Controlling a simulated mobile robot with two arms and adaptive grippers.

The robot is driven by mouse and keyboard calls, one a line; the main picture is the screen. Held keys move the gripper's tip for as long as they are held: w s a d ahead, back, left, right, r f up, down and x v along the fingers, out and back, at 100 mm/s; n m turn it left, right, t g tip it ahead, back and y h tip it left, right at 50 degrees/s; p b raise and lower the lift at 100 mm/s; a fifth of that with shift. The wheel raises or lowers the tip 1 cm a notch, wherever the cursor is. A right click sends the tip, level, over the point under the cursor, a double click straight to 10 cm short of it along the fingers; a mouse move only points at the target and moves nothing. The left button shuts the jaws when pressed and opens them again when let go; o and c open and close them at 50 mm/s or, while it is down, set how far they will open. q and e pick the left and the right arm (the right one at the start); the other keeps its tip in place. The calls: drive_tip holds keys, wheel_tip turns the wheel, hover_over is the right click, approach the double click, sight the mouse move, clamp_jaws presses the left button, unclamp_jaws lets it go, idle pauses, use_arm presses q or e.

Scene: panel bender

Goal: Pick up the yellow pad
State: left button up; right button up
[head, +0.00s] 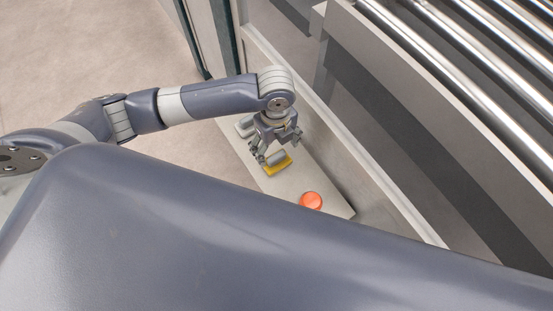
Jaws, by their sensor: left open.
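The yellow pad (282,167) lies on a narrow pale ledge (275,187) beside the machine. A grey block-like part shows on its top. My left gripper (276,157) points down right over the pad, with its fingers open and spread around the grey part. I cannot tell whether the fingers touch the pad. Part of the pad is hidden by the gripper. My right gripper does not show.
An orange-red round button-like thing (311,201) sits on the ledge nearer to me. A grey object (244,126) lies on the ledge behind the gripper. The machine with metal rollers (480,85) stands at the right. Open floor (100,50) is at the left.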

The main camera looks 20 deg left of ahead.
sight(276, 156)
use_arm(q)
wheel_tip(276, 156, down, 6)
drive_tip(key=shift+d+f, duration=0.1)
drive_tip(key=shift+f, duration=0.15)
drive_tip(key=shift+c, duration=0.5)
drive_tip(key=c, duration=1)
